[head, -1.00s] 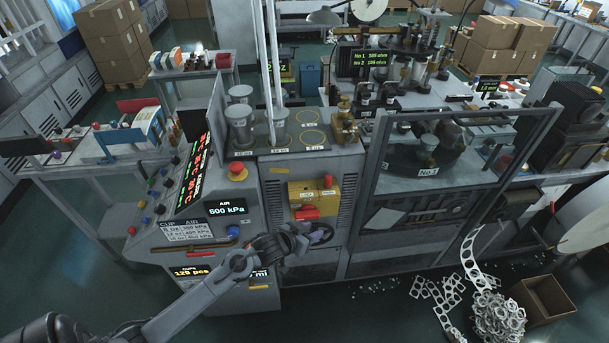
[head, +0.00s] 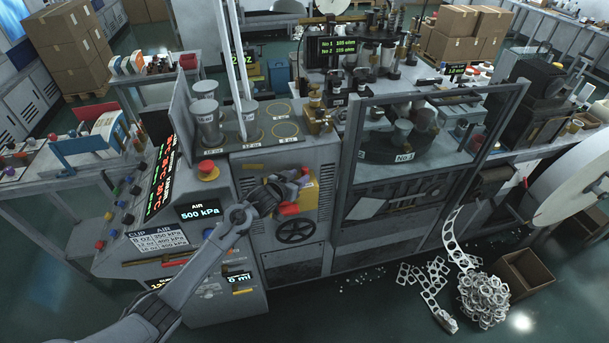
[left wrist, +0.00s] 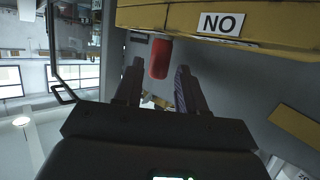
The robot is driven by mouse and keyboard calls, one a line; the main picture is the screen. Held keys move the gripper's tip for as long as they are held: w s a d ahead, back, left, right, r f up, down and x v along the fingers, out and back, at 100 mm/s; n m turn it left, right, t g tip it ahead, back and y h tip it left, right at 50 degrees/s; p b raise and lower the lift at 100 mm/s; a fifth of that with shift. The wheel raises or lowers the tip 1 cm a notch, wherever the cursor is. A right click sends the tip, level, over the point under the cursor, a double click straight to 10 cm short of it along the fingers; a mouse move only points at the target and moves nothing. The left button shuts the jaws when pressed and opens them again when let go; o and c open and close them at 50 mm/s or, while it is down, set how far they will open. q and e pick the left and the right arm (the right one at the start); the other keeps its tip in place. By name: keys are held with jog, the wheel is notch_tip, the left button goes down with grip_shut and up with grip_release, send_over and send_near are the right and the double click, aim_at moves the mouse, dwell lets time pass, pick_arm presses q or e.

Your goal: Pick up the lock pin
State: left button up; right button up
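A red cylindrical grip (left wrist: 160,58), which may be the lock pin's handle, shows in the left wrist view beneath a yellow block (left wrist: 220,38) with a "NO" label. In the head view a red part (head: 288,209) shows just below my left gripper (head: 303,179), which partly covers the yellow block (head: 311,198) on the machine front. In the left wrist view my left gripper (left wrist: 159,70) has its two fingers apart, with nothing held. The red grip appears beyond the fingertips, in line with the gap between them. My right gripper is out of view.
A black handwheel (head: 296,232) sits just below the red part. A red button (head: 207,170) and the sloped control panel (head: 143,195) lie to the left. A framed guard (head: 430,150) stands to the right. Metal cups (head: 207,120) stand on top.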

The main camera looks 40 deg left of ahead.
aim_at(303, 174)
pick_arm(q)
jog(key=shift+x, duration=2.45)
jog(key=c, duration=0.7)
